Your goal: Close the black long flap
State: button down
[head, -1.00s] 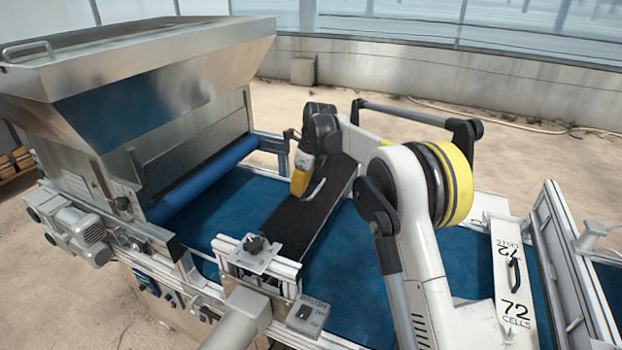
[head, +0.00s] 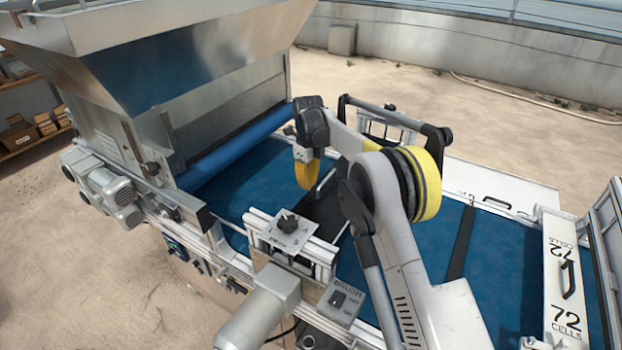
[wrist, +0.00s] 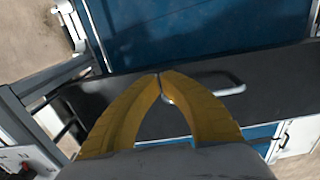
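The black long flap (head: 327,211) lies across the blue belt in the head view, partly hidden by my arm. In the wrist view the flap (wrist: 270,72) spans the picture as a dark panel. Its pale bar handle (wrist: 232,89) is on its face; it also shows in the head view (head: 326,179). My gripper (wrist: 160,76) has its yellow fingertips together over the flap, just left of the handle. I see nothing held between the tips. In the head view my gripper (head: 306,184) points down beside the handle.
A steel hopper (head: 190,65) and a blue roller (head: 235,148) stand at the left. The blue belt (head: 505,262) is open at the right, crossed by a thin black strip (head: 462,242). A white "72 cells" panel (head: 563,255) is at the far right.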

jog(key=shift+w+a+f+b, duration=0.15)
jog(key=shift+f+b, duration=0.1)
jog(key=shift+f, duration=0.45)
jog(key=shift+a+f+b, duration=0.1)
jog(key=shift+f+b, duration=0.1)
jog(key=shift+f, duration=0.5)
